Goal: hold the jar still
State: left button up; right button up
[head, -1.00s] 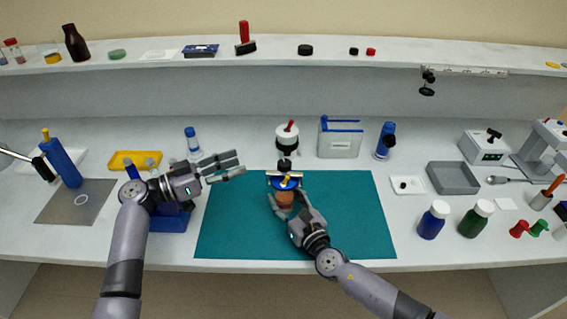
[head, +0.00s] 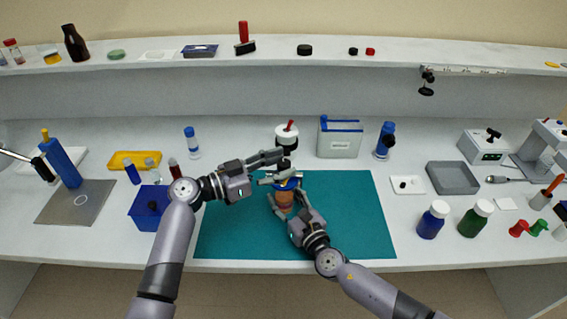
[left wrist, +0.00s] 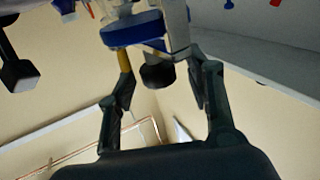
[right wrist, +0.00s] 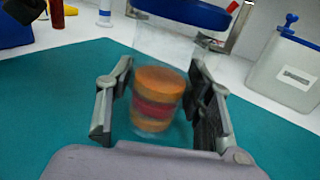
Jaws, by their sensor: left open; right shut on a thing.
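The jar (head: 285,202) is clear with a blue lid (head: 288,184) and orange and red contents; it stands over the teal mat. My right gripper (right wrist: 160,100) is shut around the jar's body, one finger on each side, in the right wrist view. My left gripper (head: 279,168) is open and reaches in from the left at lid height. In the left wrist view the blue lid (left wrist: 132,30) shows beyond the open fingers (left wrist: 165,90). I cannot tell whether they touch it.
A white and black device with a red handle (head: 287,134) stands just behind the jar. A clear blue-topped container (head: 340,138) is to its right. A blue box (head: 148,207) stands left of the teal mat (head: 345,225).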

pick_arm(q)
jog(key=shift+w+d, duration=0.25)
jog(key=shift+d, duration=0.35)
jog(key=shift+c, duration=0.4)
grip_shut()
